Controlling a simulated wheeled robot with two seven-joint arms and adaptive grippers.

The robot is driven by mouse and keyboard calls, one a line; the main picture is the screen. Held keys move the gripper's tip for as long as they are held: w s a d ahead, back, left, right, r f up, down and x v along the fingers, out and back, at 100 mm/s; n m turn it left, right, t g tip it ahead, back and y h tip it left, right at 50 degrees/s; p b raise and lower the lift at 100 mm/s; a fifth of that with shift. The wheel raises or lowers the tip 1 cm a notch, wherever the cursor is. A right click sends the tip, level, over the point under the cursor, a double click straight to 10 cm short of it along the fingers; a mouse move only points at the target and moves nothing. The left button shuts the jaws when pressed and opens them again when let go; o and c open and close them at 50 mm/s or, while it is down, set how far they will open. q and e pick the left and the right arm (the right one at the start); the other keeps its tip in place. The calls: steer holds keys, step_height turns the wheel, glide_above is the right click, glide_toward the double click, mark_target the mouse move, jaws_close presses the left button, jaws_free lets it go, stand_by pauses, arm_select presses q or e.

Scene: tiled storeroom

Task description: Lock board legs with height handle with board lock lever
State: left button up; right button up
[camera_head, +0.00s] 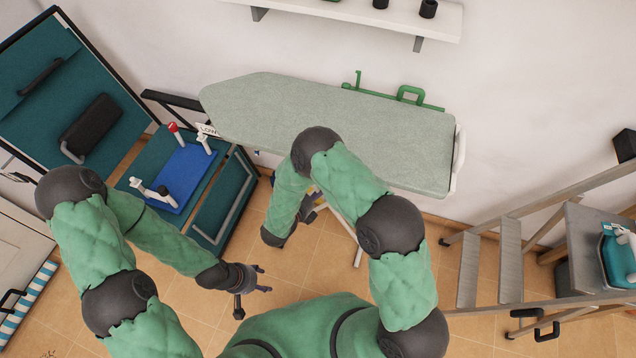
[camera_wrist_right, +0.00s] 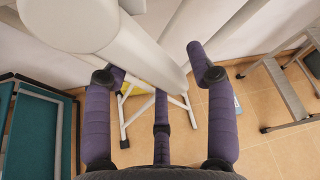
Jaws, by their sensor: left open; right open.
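The ironing board (camera_head: 330,130) has a grey-green cover and stands along the white wall in the head view. One white leg (camera_head: 345,228) shows below it, partly behind my right arm. In the right wrist view, a thick white bar (camera_wrist_right: 135,52) crosses close before my right gripper (camera_wrist_right: 155,78), with white legs (camera_wrist_right: 186,104) beyond. That gripper's purple fingers are spread around the bar's line of sight; contact cannot be told. I cannot make out the height handle or lock lever. My left gripper (camera_head: 258,280) is open and empty above the floor, left of the board legs.
A green rail with a loop (camera_head: 410,95) lies along the board's wall side. A white shelf (camera_head: 400,18) is above. Some tiled floor is clear.

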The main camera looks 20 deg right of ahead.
steer(key=shift+w+d, duration=0.1)
steer(key=shift+d, duration=0.05)
jaws_close()
